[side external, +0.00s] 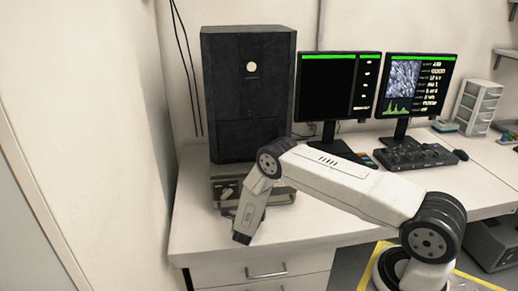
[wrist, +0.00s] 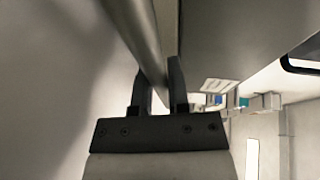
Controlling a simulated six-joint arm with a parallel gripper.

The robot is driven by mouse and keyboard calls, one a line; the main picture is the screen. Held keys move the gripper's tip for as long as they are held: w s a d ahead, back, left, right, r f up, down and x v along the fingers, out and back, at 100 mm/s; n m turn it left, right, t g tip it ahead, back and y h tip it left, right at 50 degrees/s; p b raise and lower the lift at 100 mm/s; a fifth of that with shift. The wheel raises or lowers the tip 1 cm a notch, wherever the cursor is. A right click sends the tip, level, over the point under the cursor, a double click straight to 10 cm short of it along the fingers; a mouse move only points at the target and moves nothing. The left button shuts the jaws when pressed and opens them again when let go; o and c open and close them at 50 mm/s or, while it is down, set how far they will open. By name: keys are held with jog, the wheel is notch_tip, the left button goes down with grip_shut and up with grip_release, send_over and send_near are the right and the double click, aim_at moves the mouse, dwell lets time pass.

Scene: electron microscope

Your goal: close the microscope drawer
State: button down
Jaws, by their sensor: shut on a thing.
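The microscope (side external: 248,95) is a tall dark column with a round pale spot, standing on the desk at the left in the side view. Its grey lower unit with the drawer (side external: 283,196) is partly covered by my arm, so I cannot tell how far the drawer stands out. In the wrist view, my gripper (wrist: 160,77) has its two dark fingers on either side of a grey round bar, the drawer handle (wrist: 140,30), and is shut on it. In the side view my forearm hangs down in front of the drawer, and the fingers cannot be made out.
Two monitors (side external: 340,88) (side external: 415,85) stand right of the microscope, with a dark control panel (side external: 414,156) in front. White small drawers (side external: 478,107) stand at the far right. The wall is close at the left. The desk's front left (side external: 200,236) is clear.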

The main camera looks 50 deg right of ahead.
jog(key=shift+w+d+r, duration=0.1)
jog(key=shift+w, duration=0.05)
jog(key=c, duration=0.6)
grip_release()
jog(key=shift+v, duration=3.95)
